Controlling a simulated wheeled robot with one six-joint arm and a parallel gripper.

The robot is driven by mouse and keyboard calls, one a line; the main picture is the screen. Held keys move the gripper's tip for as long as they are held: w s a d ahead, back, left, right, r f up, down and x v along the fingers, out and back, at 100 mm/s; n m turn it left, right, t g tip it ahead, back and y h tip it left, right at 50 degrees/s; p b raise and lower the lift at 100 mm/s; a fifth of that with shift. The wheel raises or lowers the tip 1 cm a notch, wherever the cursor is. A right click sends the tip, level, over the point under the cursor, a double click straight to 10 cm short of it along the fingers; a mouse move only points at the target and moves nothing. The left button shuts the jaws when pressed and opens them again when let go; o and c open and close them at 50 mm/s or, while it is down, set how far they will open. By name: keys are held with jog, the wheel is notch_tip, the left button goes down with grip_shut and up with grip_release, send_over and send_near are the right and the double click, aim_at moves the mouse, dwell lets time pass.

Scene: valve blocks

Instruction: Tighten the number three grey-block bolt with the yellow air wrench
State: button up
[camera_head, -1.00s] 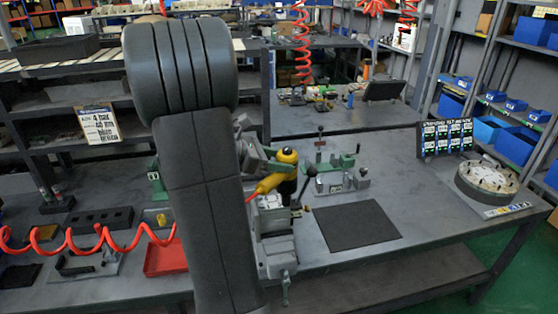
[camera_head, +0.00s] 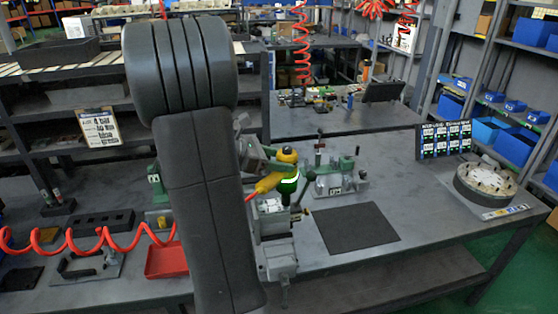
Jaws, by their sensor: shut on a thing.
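The yellow air wrench (camera_head: 268,183) stands upright over the grey block (camera_head: 270,206), with its yellow cap (camera_head: 287,155) on top. A band on its dark body glows green (camera_head: 289,186). My gripper (camera_head: 270,163) is shut on the wrench near its upper body, partly hidden behind my own arm. The grey block sits in a grey vise (camera_head: 276,258) at the bench's front edge. The bolts and the wrench's lower tip are too small or hidden to make out, so I cannot tell which bolt it is on.
A red coiled hose (camera_head: 90,240) runs along the left bench. A red tray (camera_head: 166,259) lies left of my arm. A dark mat (camera_head: 352,229) lies right of the vise. A green-and-grey fixture (camera_head: 335,180) stands behind it, and a round flange (camera_head: 485,181) at far right.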

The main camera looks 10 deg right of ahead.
aim_at(279, 154)
notch_tip(279, 154, up, 3)
jog(key=shift+r+p, duration=0.15)
jog(key=shift+p, duration=0.95)
jog(key=shift+r, duration=1.2)
